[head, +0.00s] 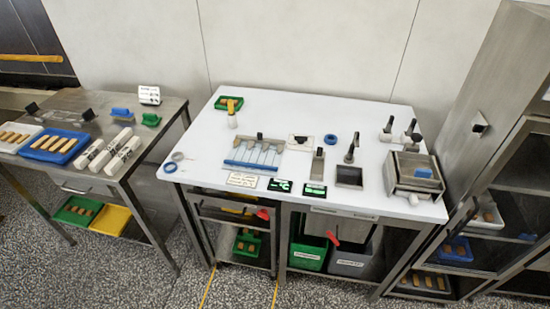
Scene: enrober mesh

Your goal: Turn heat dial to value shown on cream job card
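A cream card (242,180) with dark print lies at the front left of the white table top, below the blue-edged rack. Its print is too small to read. A pale plate with a dark knob (300,140) sits near the middle of the table; it may be the heat dial, but I cannot tell its marks or setting. Two dark cards or displays with green-white print stand right of the cream card: one (280,186) seems to read °C, the other (315,189) is unreadable. My gripper is not in view.
The white table (350,105) holds a blue-edged rack (257,152), a metal box with a blue block (423,172), several dark-handled tools and a green tray (228,103). A steel side table (155,143) stands left, a steel cabinet (480,85) right. Speckled floor is clear in front.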

